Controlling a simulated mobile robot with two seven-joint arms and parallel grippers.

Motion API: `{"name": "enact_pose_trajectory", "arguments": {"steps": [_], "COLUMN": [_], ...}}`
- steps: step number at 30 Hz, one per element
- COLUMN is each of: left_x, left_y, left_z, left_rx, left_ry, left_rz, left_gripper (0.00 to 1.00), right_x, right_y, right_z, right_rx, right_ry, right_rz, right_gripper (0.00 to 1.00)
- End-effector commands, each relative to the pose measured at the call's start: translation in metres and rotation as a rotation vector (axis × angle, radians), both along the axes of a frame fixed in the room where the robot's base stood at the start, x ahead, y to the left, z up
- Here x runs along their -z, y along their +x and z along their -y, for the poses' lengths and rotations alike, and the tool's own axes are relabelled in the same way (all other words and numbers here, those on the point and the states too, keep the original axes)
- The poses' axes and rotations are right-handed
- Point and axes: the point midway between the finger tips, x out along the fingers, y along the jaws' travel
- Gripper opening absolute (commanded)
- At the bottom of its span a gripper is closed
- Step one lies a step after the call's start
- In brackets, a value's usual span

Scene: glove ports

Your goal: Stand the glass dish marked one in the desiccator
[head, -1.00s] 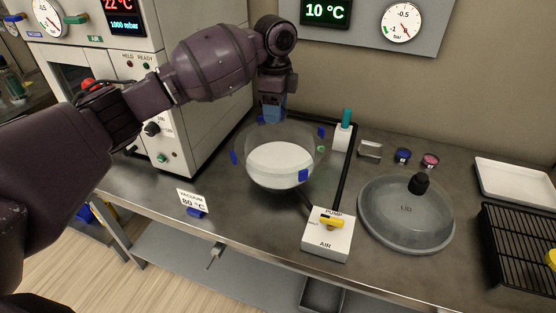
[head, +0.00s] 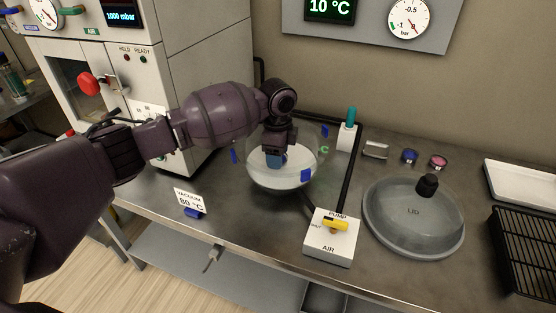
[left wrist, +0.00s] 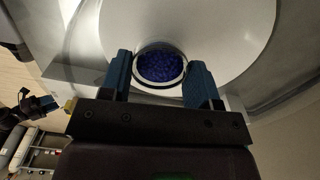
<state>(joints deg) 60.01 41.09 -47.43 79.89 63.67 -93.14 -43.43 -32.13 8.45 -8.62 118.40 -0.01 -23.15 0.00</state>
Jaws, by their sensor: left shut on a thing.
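The desiccator (head: 262,177) is a clear glass bowl with a white plate inside, open at the top on the bench. My left gripper (head: 276,160) reaches down into it over the plate. In the left wrist view its blue fingers are shut on a small round glass dish (left wrist: 160,68) filled with dark blue grains. The dish is upright, low over or on the white plate (left wrist: 225,30); I cannot tell if it touches. I see no mark on it. What seems to be my right gripper (left wrist: 42,104) shows small at the left edge, its jaws unclear.
The grey lid (head: 413,225) with a black knob lies right of the bowl. A pump valve box (head: 331,238) with a yellow lever stands in front. Blue (head: 410,157) and pink (head: 438,162) small dishes sit behind. A black rack (head: 525,245) is at right; an oven (head: 205,80) is at left.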

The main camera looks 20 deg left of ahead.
Motion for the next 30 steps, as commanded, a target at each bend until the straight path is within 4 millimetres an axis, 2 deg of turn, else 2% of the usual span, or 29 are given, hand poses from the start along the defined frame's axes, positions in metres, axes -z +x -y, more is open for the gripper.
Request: {"name": "enact_pose_trajectory", "arguments": {"steps": [1, 4, 15, 16, 21, 30], "left_x": [0.012, 0.021, 0.022, 0.023, 0.022, 0.020], "left_y": [0.000, 0.000, 0.000, 0.000, 0.000, 0.000], "left_z": [0.000, 0.000, 0.000, 0.000, 0.000, 0.000], "left_rx": [0.000, 0.000, 0.000, 0.000, 0.000, 0.000], "left_ry": [0.001, 0.001, 0.000, 0.000, 0.000, 0.000], "left_rz": [-0.004, -0.003, 0.000, 0.000, 0.000, 0.001], "left_gripper": [0.33, 0.33, 0.33, 0.58, 0.82, 0.82], "right_x": [0.005, 0.007, 0.005, 0.005, 0.004, 0.005], "right_y": [-0.002, -0.003, -0.002, -0.002, -0.002, -0.002], "right_z": [0.000, 0.000, 0.000, 0.000, 0.000, 0.000], "right_rx": [0.000, 0.000, 0.000, 0.000, 0.000, 0.001], "right_ry": [0.000, 0.000, 0.000, 0.000, 0.000, 0.000], "right_rz": [-0.008, -0.014, -0.009, -0.008, -0.007, -0.008], "right_gripper": [0.43, 0.43, 0.43, 0.43, 0.43, 0.43]}}
